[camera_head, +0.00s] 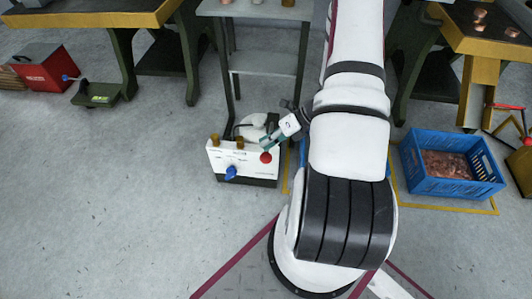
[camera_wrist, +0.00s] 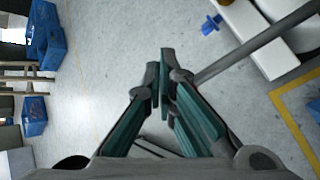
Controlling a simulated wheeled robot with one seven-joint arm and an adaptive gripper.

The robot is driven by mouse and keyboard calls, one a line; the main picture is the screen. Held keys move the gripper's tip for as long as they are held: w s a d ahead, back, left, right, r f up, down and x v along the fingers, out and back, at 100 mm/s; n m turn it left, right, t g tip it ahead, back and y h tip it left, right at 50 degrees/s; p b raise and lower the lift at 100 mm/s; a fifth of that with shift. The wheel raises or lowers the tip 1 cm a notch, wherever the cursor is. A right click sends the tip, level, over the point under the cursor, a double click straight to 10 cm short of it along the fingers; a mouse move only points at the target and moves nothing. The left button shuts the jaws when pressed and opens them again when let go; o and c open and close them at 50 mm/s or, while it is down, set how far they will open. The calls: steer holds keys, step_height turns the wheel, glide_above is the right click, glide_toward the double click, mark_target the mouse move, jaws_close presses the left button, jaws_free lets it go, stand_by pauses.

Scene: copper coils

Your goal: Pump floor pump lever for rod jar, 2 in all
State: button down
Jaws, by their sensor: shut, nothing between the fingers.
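The floor pump (camera_head: 225,158) is a low white box with a dark base, on the floor left of my arm in the head view. Its front has a blue knob (camera_head: 231,173), which also shows in the wrist view (camera_wrist: 211,24). A red ball (camera_head: 266,157), apparently the lever's end, shows at the pump's right front. My gripper (camera_head: 266,147) is shut and empty, its teal fingers just above the ball. In the wrist view a grey rod (camera_wrist: 255,44), likely the lever, runs to beside the fingers (camera_wrist: 163,70); its near end is hidden, so I cannot tell whether they touch.
A blue crate (camera_head: 488,173) of copper pieces stands on the floor at right inside yellow marking. A grey shelf stand (camera_head: 265,62) is behind the pump. A red box (camera_head: 45,72) and green pedal-like unit (camera_head: 97,94) lie far left. The left floor is clear.

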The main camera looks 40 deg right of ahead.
mark_target(267, 157)
steer(key=shift+f, duration=0.4)
steer(key=shift+s+a+f+b, duration=0.1)
steer(key=shift+a+f+b, duration=0.05)
steer(key=shift+f+b, duration=0.8)
steer(key=shift+s+a+f+b, duration=0.15)
steer(key=shift+f+b, duration=0.55)
steer(key=shift+f, duration=0.4)
steer(key=shift+s+a+f+b, duration=0.1)
steer(key=shift+f+b, duration=0.7)
steer(key=shift+f, duration=0.25)
stand_by(3.0)
stand_by(0.5)
steer(key=shift+w+d+r+p, duration=0.15)
steer(key=shift+r+p, duration=0.8)
steer(key=shift+r, duration=0.25)
steer(key=shift+w+d+r+p, duration=0.1)
steer(key=shift+d+r+p, duration=0.05)
steer(key=shift+r+p, duration=0.95)
steer(key=shift+w+d+r+p, duration=0.15)
steer(key=shift+r+p, duration=0.7)
steer(key=shift+r, duration=0.45)
